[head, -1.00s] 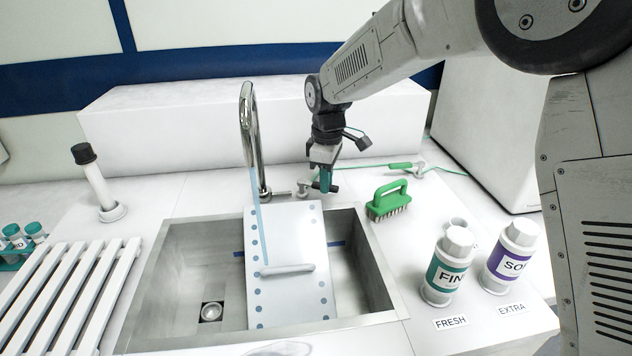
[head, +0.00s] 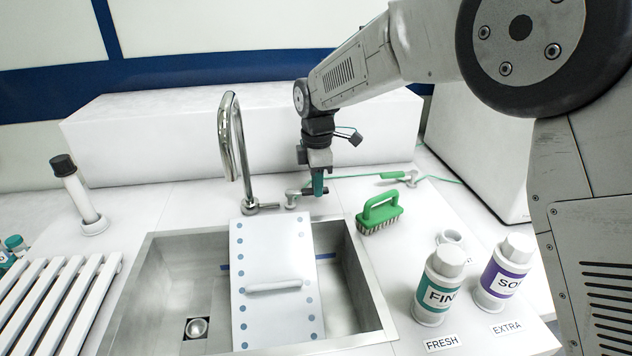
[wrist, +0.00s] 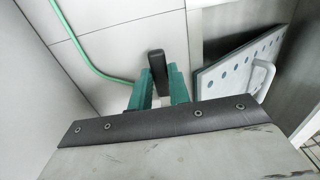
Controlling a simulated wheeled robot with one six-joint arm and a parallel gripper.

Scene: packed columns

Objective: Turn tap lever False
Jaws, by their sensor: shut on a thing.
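The tap (head: 236,150) is a tall curved metal spout behind the sink, and no water stream shows from it. Its lever sits to the right of the spout base, with a metal valve body (head: 291,200). In the wrist view the dark lever (wrist: 157,66) stands between my two green fingers. My gripper (head: 318,190) points down at the lever, shut on it; it also shows in the wrist view (wrist: 160,88). The fingers hide part of the lever in the head view.
The metal sink (head: 180,250) holds a white dotted board (head: 265,315) with a handle. A green brush (head: 380,212) stands right of my gripper. Two labelled bottles (head: 437,290) (head: 503,272) stand at front right. A green hose (wrist: 72,40) passes near the lever.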

